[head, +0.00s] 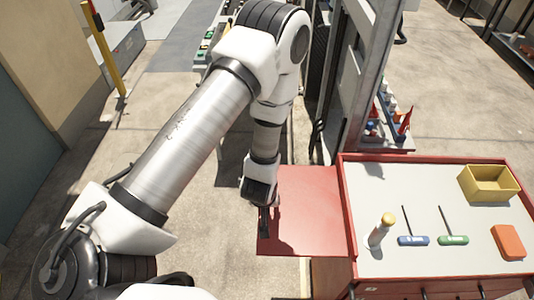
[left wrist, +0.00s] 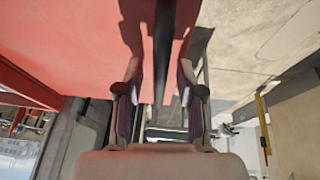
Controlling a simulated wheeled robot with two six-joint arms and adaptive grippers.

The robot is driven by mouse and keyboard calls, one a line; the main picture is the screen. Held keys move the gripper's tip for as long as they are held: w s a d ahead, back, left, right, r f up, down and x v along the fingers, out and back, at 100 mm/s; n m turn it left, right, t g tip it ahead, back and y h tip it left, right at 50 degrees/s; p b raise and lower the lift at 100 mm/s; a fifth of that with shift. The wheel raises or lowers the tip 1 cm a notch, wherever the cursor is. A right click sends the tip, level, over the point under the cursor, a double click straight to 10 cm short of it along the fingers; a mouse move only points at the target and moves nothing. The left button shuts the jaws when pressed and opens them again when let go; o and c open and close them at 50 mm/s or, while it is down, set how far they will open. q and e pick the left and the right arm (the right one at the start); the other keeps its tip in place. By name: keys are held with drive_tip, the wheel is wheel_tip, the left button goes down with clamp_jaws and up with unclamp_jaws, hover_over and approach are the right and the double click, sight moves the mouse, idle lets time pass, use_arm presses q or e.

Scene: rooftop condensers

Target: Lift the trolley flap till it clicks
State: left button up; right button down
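The trolley flap (head: 310,215) is a flat red panel. In the head view it sticks out from the left side of the red trolley (head: 348,215), looking roughly level. Whether it is latched cannot be told. My left gripper (head: 264,222) points down at the flap's outer left edge. In the left wrist view the red flap (left wrist: 60,40) fills the upper left. The fingers of my left gripper (left wrist: 160,75) stand apart there, with a dark bar (left wrist: 163,45) between them. Contact with the flap cannot be told. My right gripper is not in view.
A metal cabinet (head: 360,80) rises behind the flap. Concrete floor left of it is clear.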

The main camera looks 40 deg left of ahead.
use_arm(q)
drive_tip(key=shift+r, duration=0.1)
drive_tip(key=v, duration=0.7)
drive_tip(key=shift+s+d+r, duration=0.1)
drive_tip(key=shift+s+r, duration=0.05)
drive_tip(key=shift+r, duration=0.05)
drive_tip(key=shift+f, duration=0.1)
